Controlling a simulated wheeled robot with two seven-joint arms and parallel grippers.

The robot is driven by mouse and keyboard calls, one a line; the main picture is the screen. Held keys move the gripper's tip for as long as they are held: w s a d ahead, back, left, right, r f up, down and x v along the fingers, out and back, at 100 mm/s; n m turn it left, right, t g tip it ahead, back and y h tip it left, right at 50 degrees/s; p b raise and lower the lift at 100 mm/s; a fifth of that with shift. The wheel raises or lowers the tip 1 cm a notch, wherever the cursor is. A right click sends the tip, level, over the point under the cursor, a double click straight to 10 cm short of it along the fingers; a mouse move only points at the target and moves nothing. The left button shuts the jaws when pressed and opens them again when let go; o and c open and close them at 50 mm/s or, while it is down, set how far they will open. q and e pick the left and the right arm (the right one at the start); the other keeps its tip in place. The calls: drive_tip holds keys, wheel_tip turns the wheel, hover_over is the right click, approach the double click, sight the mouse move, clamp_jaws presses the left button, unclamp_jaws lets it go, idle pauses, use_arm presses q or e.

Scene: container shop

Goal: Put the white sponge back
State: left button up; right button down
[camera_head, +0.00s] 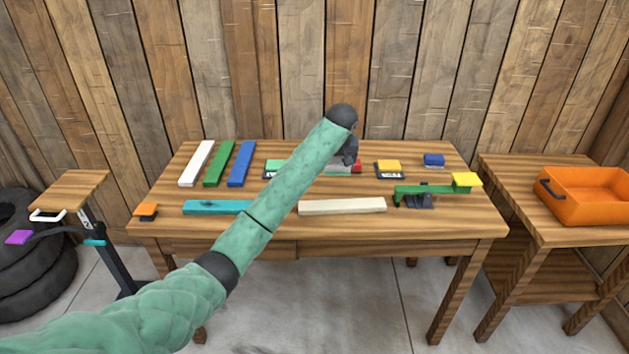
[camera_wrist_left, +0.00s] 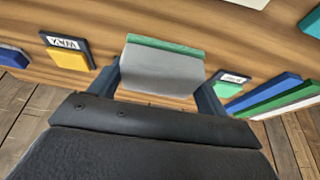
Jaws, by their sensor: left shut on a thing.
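The white sponge (camera_wrist_left: 160,72) is pale grey-white with a green strip along one long edge. In the left wrist view it sits between the two dark fingers of my left gripper (camera_wrist_left: 156,88), which is shut on it. In the head view my left gripper (camera_head: 347,153) is over the back middle of the table, and my arm hides part of it. A pale sponge face (camera_head: 338,169) shows below the fingers, beside a small red patch. I cannot tell whether the sponge touches the table. My right gripper is not in view.
A green sponge (camera_head: 275,165) and a yellow sponge (camera_head: 389,165) sit on dark labelled pads either side. A blue sponge (camera_head: 433,159), a green balance beam (camera_head: 431,190) and several coloured boards lie on the table (camera_head: 290,232). An orange crate (camera_head: 585,205) stands right.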

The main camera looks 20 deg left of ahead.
use_arm(q)
drive_tip(key=a+f, duration=0.1)
drive_tip(key=a, duration=0.1)
drive_tip(key=w+a+f+p, duration=0.1)
drive_tip(key=a+f, duration=0.1)
drive_tip(key=a, duration=0.1)
drive_tip(key=w+a+f, duration=0.1)
drive_tip(key=a+f, duration=0.1)
drive_tip(key=a, duration=0.1)
drive_tip(key=shift+w+a+f+p, duration=0.1)
drive_tip(key=shift+w+a+p, duration=0.1)
drive_tip(key=shift+p, duration=0.2)
drive_tip(key=shift+a+f, duration=0.3)
drive_tip(key=shift+f+p, duration=0.65)
drive_tip(key=shift+f, duration=1.25)
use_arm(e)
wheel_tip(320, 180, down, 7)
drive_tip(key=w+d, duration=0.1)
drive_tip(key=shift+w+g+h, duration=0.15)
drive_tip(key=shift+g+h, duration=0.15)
use_arm(q)
drive_tip(key=shift+f, duration=0.1)
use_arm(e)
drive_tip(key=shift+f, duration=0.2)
use_arm(q)
drive_tip(key=o, duration=0.9)
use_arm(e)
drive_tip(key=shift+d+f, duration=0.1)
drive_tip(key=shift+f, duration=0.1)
